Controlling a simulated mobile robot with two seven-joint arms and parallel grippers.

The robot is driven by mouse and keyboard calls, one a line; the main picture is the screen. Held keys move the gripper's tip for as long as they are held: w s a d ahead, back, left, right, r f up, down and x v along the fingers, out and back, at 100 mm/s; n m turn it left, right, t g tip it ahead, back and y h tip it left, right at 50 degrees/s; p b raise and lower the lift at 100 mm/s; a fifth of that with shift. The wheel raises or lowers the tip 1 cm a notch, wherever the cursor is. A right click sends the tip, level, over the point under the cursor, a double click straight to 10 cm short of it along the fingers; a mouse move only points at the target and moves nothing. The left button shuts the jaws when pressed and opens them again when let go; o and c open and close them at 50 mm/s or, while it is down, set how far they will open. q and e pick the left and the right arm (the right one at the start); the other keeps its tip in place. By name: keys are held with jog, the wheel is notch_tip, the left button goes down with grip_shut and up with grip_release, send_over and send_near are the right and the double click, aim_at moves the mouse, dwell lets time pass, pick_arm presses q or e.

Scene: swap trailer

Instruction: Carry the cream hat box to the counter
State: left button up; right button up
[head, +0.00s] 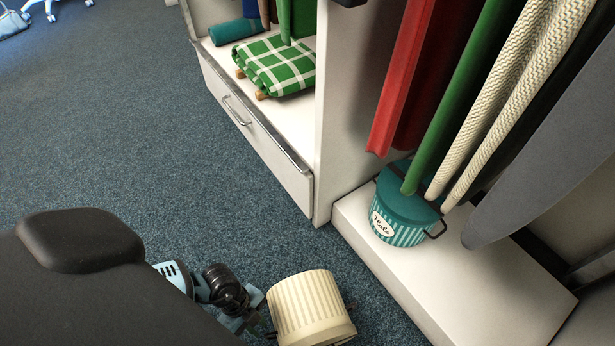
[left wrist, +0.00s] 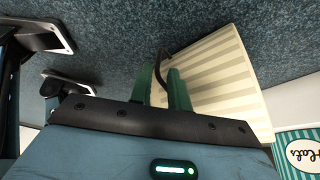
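The cream striped hat box (head: 308,308) is low in the head view, in front of the white shelf unit. It is tilted, with its wider band toward the bottom of the picture. My left gripper (head: 258,318) is at its left side. In the left wrist view the dark handle of the cream hat box (left wrist: 225,75) passes between the two green fingers (left wrist: 162,90), which look shut on it. Whether the box touches the floor I cannot tell. The counter cannot be made out. My right gripper is not in view.
A teal striped hat box (head: 397,232) stands on the low white ledge (head: 470,290) below hanging clothes (head: 470,110). A green checked cloth (head: 278,65) lies on the shelf above a white drawer (head: 255,130). Blue carpet (head: 110,130) at the left is clear.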

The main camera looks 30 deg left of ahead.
pick_arm(q)
jog(key=shift+d+f, duration=0.1)
jog(key=shift+f, duration=0.1)
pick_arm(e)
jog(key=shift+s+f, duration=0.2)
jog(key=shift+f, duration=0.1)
pick_arm(q)
jog(key=shift+f, duration=0.15)
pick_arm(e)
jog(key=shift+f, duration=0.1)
